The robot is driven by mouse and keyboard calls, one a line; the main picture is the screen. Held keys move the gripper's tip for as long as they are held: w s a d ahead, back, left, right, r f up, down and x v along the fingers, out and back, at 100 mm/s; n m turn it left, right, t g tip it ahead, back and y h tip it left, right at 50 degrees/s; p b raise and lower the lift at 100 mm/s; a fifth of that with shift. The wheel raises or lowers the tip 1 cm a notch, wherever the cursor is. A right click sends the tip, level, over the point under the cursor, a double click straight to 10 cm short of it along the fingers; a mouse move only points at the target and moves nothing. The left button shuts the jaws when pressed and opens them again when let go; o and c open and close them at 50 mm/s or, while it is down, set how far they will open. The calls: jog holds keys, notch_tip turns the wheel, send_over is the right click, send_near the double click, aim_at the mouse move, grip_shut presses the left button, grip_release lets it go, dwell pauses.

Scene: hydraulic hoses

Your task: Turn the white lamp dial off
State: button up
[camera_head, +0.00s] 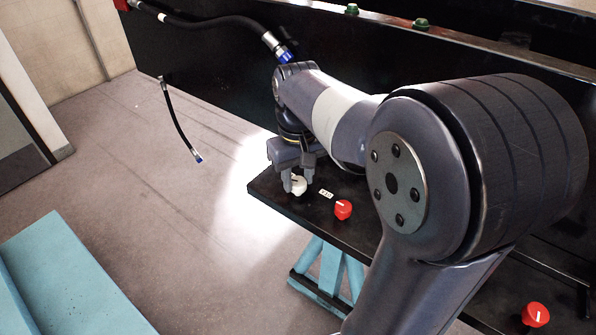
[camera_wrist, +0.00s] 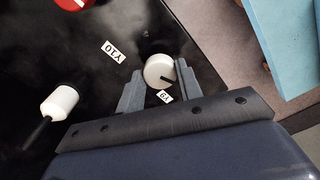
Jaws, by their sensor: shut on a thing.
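A white dial (camera_head: 298,186) sits near the far left corner of the black panel. In the wrist view the same white dial (camera_wrist: 159,70) shows as a round knob with a dark pointer mark toward its lower right. My gripper (camera_head: 296,181) reaches down over it, with one finger on each side. In the wrist view my gripper (camera_wrist: 160,90) is shut on the dial, which lies between the fingertips. Part of the dial's sides is hidden by the fingers. Whether the lamp is lit cannot be told for sure; a bright patch (camera_head: 250,190) lies on the floor beside the panel.
A red dial (camera_head: 343,209) stands close by on the panel, by a white label (camera_head: 326,193). Another red dial (camera_head: 535,315) is at lower right. A white cylinder with a black tip (camera_wrist: 60,101) shows in the wrist view. Black hoses (camera_head: 180,118) hang behind. A blue bench (camera_head: 70,280) stands left.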

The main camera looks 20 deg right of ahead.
aim_at(298, 181)
jog(key=n+p, duration=0.1)
jog(key=n, duration=0.3)
jog(key=shift+r+n+p, duration=0.1)
jog(key=shift+n+p, duration=0.2)
dwell(0.3)
jog(key=o, duration=1)
notch_tip(298, 181, up, 11)
jog(key=shift+f, duration=0.3)
notch_tip(298, 181, down, 11)
jog(key=shift+r, duration=0.2)
dwell(0.4)
